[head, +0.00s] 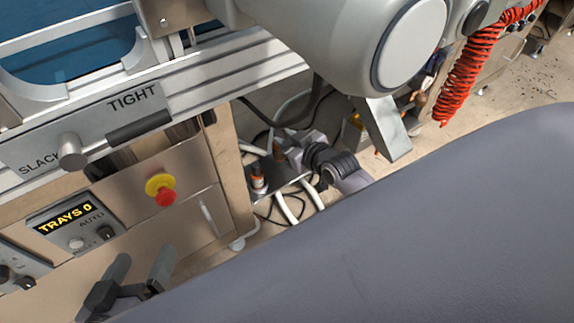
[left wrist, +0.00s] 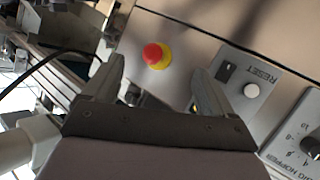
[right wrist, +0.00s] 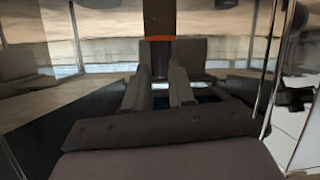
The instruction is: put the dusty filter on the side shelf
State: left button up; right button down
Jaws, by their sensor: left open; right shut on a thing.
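My left gripper (head: 130,283) is open and empty in front of the control panel; its two fingers also show apart in the left wrist view (left wrist: 158,75). My right arm reaches past the machine's end, and its gripper (head: 298,150) is over a small dark side shelf (head: 272,184), partly hidden. In the right wrist view its fingers (right wrist: 160,85) are shut on a dark upright piece with an orange band (right wrist: 158,22). I cannot tell whether this piece is the dusty filter. No other filter is recognisable.
A small orange and white bottle (head: 258,178) stands on the shelf, close to the right gripper. A red and yellow stop button (head: 161,189) sticks out of the panel above the left gripper. Cables hang behind the shelf. A red coiled hose (head: 465,75) hangs at right.

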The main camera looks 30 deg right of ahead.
pick_arm(q)
jog(key=b, duration=0.1)
jog(key=t+b, duration=0.1)
jog(key=b, duration=0.1)
jog(key=shift+a+f+m, duration=0.2)
jog(key=shift+a+m, duration=0.1)
jog(key=shift+a, duration=0.05)
pick_arm(e)
notch_tip(320, 180, down, 8)
jog(key=shift+r, duration=0.2)
jog(key=shift+f, duration=0.2)
jog(key=c, duration=0.9)
grip_release()
jog(key=shift+c, duration=0.2)
jog(key=shift+r, duration=0.15)
